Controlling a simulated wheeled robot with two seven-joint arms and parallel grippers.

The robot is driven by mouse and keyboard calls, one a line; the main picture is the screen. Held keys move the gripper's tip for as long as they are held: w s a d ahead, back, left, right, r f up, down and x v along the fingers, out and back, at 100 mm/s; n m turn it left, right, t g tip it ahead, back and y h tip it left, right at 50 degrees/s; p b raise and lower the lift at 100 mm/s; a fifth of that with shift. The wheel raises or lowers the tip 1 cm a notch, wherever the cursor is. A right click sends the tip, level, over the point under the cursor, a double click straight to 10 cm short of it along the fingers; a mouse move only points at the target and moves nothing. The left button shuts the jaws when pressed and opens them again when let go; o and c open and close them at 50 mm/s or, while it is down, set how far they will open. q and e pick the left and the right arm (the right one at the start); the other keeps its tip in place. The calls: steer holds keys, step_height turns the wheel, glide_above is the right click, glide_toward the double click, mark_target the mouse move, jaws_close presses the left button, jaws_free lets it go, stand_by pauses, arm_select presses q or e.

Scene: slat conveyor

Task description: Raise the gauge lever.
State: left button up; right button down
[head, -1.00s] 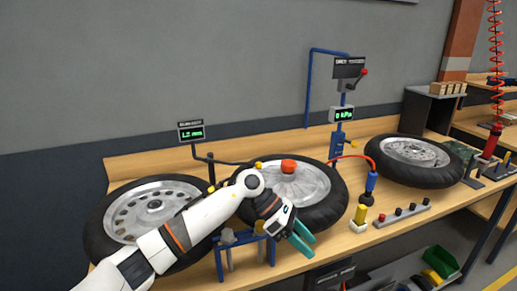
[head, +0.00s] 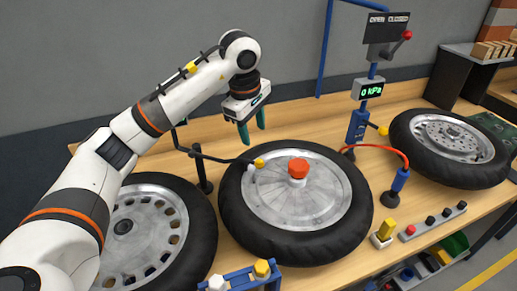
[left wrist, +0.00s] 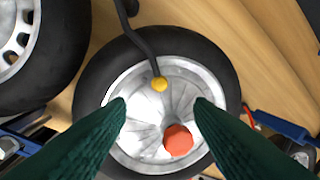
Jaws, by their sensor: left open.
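The gauge lever is a thin dark arm (head: 222,158) with a yellow knob (head: 259,163) at its end, reaching from a black post over the middle wheel (head: 330,243). In the left wrist view the yellow knob (left wrist: 159,84) sits over the silver rim, between and just beyond the fingertips. My left gripper (head: 252,128) is open, points down and is empty, above the knob with a gap. In the left wrist view its two green fingers (left wrist: 159,108) are spread wide. My right gripper is not seen.
A red cap (head: 298,167) stands at the middle wheel's hub, close right of the lever. Other wheels lie left (head: 165,240) and right (head: 450,148). A blue post carries a 0 kPa display (head: 369,89) and a red-knobbed lever (head: 407,35). A red hose (head: 385,150) arches nearby.

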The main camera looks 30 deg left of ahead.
mark_target(259, 160)
arm_select(q)
steer(key=f+p, duration=0.1)
steer(key=f, duration=0.2)
steer(key=w+f+p, duration=0.1)
steer(key=f, duration=0.3)
steer(key=w+f+p, duration=0.1)
steer(key=f, duration=0.3)
steer(key=shift+w+d+f, duration=0.1)
steer(key=shift+d+f, duration=0.1)
steer(key=shift+f, duration=0.05)
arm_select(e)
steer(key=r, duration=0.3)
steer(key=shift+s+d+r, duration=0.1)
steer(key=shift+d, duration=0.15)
arm_select(q)
steer(key=shift+c, duration=0.2)
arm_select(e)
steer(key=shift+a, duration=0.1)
arm_select(q)
steer(key=c, duration=0.3)
jaws_close()
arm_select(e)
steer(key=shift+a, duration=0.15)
